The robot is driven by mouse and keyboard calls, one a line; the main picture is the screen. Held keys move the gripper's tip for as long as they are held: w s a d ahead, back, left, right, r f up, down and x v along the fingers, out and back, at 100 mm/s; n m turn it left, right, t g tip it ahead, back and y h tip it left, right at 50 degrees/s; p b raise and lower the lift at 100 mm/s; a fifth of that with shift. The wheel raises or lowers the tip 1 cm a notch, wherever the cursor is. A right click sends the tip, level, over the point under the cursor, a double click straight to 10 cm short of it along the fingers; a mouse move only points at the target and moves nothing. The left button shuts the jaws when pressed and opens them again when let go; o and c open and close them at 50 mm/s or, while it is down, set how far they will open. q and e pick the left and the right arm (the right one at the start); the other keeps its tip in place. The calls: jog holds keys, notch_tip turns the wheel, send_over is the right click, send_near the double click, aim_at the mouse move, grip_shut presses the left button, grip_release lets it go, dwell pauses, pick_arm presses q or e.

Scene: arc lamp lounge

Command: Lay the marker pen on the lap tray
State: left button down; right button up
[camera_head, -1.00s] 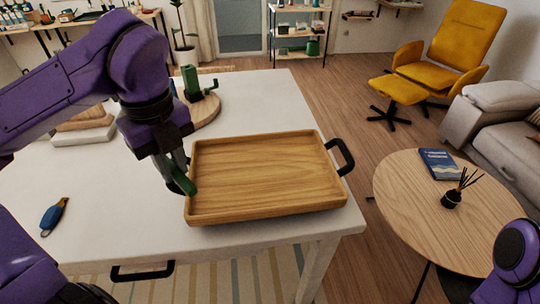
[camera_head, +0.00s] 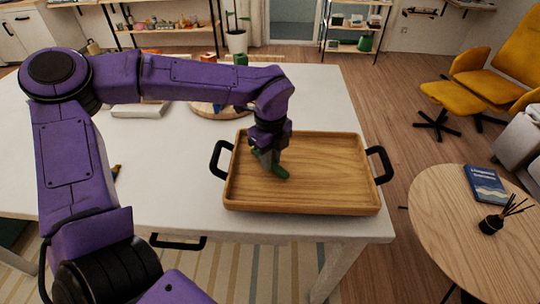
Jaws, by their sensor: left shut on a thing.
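The wooden lap tray (camera_head: 335,198) with two black handles lies on the white table near its front right corner. My left gripper (camera_head: 268,160) is over the left part of the tray, pointing down. It is shut on the green marker pen (camera_head: 279,172), which sticks out from the fingers low over the tray floor. I cannot tell whether the pen touches the tray. My right gripper is not in view.
A round wooden board (camera_head: 217,112) and a white block-like thing (camera_head: 140,110) are behind my left arm on the white table (camera_head: 190,205). A round side table (camera_head: 445,205) holds a blue book (camera_head: 485,184) and a reed diffuser (camera_head: 491,224). The tray's right half is clear.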

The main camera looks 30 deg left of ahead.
pick_arm(q)
jog(key=shift+f, duration=0.35)
jog(key=shift+f, duration=0.1)
jog(key=shift+f, duration=0.15)
jog(key=c, duration=1)
grip_release()
notch_tip(320, 180, up, 13)
jog(key=shift+f+b, duration=0.15)
jog(key=shift+b, duration=0.5)
